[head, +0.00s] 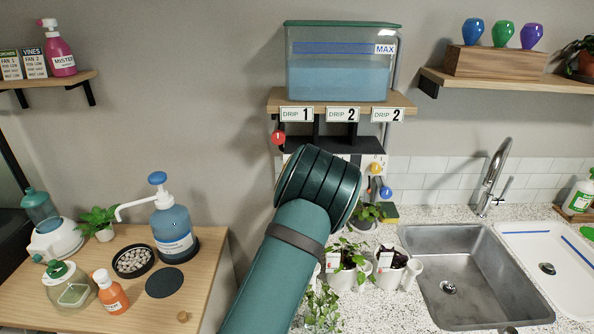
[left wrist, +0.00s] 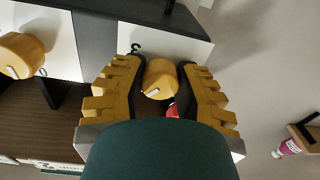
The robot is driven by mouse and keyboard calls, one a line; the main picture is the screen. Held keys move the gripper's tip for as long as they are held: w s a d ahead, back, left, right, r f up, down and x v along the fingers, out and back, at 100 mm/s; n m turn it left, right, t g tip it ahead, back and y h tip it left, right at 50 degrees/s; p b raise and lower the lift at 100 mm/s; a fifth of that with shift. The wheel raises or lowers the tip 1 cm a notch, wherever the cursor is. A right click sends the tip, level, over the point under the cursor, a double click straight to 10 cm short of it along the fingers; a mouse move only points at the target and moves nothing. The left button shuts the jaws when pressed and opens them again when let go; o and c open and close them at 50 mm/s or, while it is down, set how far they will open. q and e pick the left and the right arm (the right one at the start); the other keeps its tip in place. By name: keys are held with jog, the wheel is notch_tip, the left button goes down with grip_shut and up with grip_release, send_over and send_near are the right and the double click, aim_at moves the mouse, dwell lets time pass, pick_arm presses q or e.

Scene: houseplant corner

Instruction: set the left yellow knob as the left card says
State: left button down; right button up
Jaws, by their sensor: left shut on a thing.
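The left card (head: 297,114) reads DRIP 1 and hangs on the front of the tank shelf. In the left wrist view, my left gripper (left wrist: 160,88) is shut on a yellow knob (left wrist: 160,75), one ridged finger on each side. A white mark on the knob points to the lower left. A dark numeral shows on the white plate (left wrist: 150,42) beside it. A second yellow knob (left wrist: 20,55) sits on another white plate further left. In the head view, my green arm hides the left gripper and the held knob. My right gripper is not in view.
A water tank (head: 338,65) marked MAX stands on the shelf (head: 275,103). Two other cards (head: 342,114) (head: 387,114) read DRIP 2. A red ball (head: 278,138) hangs below the shelf's left end. Potted plants (head: 347,262) stand on the counter by the sink (head: 470,275).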

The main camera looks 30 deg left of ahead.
pick_arm(q)
jog(key=c, duration=0.6)
grip_release()
jog(key=shift+s, duration=0.1)
jog(key=v, duration=1.1)
jog(key=shift+s+d, duration=0.3)
jog(key=shift+f, duration=0.1)
